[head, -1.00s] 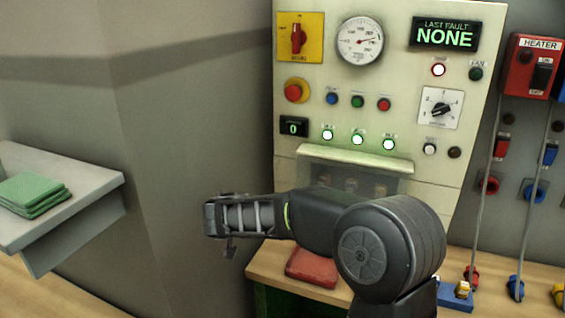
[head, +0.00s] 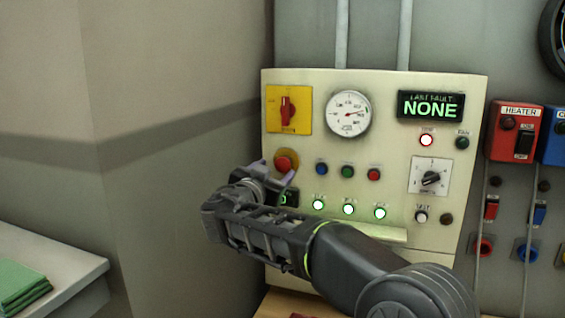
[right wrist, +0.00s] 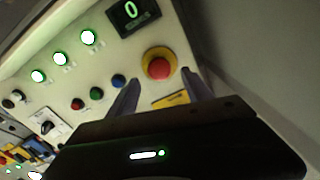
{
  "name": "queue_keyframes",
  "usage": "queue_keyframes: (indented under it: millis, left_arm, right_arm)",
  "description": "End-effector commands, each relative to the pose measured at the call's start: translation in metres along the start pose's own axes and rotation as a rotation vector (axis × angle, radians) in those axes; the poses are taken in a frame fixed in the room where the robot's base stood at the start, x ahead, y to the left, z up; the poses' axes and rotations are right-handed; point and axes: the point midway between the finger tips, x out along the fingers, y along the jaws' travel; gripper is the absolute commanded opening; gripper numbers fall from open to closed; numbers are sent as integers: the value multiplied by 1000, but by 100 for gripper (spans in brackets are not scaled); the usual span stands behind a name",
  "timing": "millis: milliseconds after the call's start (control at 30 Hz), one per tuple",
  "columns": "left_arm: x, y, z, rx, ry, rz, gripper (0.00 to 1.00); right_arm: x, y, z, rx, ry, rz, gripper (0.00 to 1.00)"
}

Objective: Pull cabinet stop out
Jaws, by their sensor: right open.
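The cabinet stop (head: 286,160) is a red mushroom button on a yellow collar, at the left of the cream cabinet front (head: 390,150), below the yellow plate with the red rotary switch. In the right wrist view the stop (right wrist: 159,67) shows whole, with its red cap just beyond the fingertips. My right gripper (head: 279,176) is open and empty, in front of the panel just below the stop. In the right wrist view its two fingers (right wrist: 163,84) stand apart on either side of the line to the stop. They do not appear to touch it. My left gripper is out of view.
Blue, green and red buttons (head: 347,172) sit right of the stop. A small digital display (head: 289,197) is below it, partly hidden by my gripper. Lit white buttons (head: 348,209) lie lower. A grey wall (head: 180,150) stands left of the cabinet.

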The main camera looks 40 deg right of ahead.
Motion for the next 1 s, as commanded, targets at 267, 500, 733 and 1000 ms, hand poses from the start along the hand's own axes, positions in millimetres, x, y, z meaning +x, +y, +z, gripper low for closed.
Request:
queue_keyframes:
  millis: [267,500,733,1000]
  left_arm:
    - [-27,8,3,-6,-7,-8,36]
    - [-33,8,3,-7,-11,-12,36]
    - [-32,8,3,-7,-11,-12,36]
    - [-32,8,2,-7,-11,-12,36]
  right_arm:
    - [44,-1,-4,-4,-1,2,59]
    - [62,1,-1,-3,0,1,59]
    - [62,1,0,-2,-1,1,59]
    - [62,1,0,-1,-1,1,37]
